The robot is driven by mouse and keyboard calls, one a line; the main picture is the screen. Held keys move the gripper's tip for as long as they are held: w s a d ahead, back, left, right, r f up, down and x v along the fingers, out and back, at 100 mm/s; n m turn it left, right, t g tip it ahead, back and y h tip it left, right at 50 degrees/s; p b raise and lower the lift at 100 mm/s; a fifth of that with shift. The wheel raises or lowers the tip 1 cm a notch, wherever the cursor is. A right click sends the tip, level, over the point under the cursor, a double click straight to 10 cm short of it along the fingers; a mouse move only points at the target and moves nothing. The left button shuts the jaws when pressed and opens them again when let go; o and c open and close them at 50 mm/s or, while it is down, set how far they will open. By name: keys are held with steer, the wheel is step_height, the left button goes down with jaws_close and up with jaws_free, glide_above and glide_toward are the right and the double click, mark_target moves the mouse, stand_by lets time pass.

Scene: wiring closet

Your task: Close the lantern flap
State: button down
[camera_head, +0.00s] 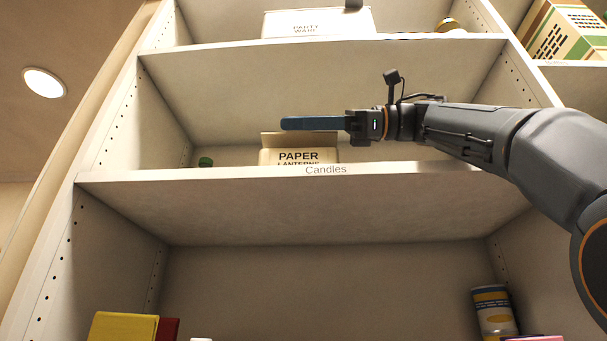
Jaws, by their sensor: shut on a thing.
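The paper lanterns box (299,157) stands on the shelf labelled "Candles"; the shelf edge hides its lower part. A tan flap (285,139) stands up at the top of the box, so the box looks open. My gripper (352,125) comes in from the right and is shut on a long blue bar (312,123). The bar points left, level, and shows just above the flap in the picture. I cannot tell whether bar and flap touch. The inside of the box is hidden.
A small green thing (205,162) sits left of the box. The shelf above (330,50) holds a white "Party Ware" box (318,22). Below are a yellow box (124,327) and a can (494,312). Side walls (125,125) bound the bay.

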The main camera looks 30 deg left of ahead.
steer(key=shift+f, duration=0.25)
steer(key=shift+w+d, duration=0.2)
steer(key=c, duration=2)
jaws_free()
steer(key=v, duration=0.7)
steer(key=shift+w+d+p, duration=0.15)
steer(key=shift+d+p, duration=0.15)
steer(key=shift+d, duration=0.05)
